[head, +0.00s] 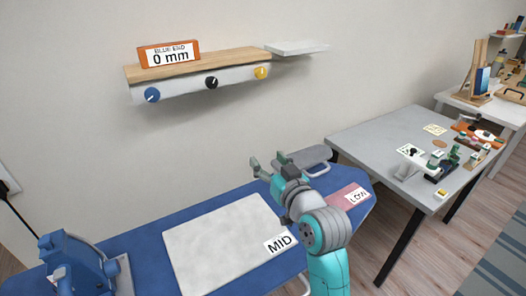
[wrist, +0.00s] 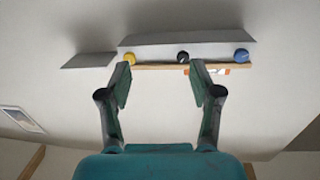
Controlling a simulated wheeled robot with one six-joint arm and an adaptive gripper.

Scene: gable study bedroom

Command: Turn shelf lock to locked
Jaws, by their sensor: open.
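The wall shelf (head: 190,66) has a wooden top and a pale front strip with three knobs. The blue knob (head: 152,95) is at the left end, the black knob (head: 211,82) in the middle, the yellow knob (head: 261,73) at the right. White pointer marks show on the blue and black knobs. No lock label is readable. In the wrist view the order is reversed: yellow knob (wrist: 130,58), black knob (wrist: 183,57), blue knob (wrist: 241,55). My gripper (head: 268,160) is open and empty, below the shelf and apart from it; its fingers (wrist: 158,70) point towards the shelf.
An orange-framed sign (head: 169,54) reading "BLUE END 0 mm" stands on the shelf. A small pale shelf (head: 297,47) adjoins at right. Below are a blue board (head: 150,232) with a "MID" card (head: 280,242) and a grey table (head: 385,135). The wall between is clear.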

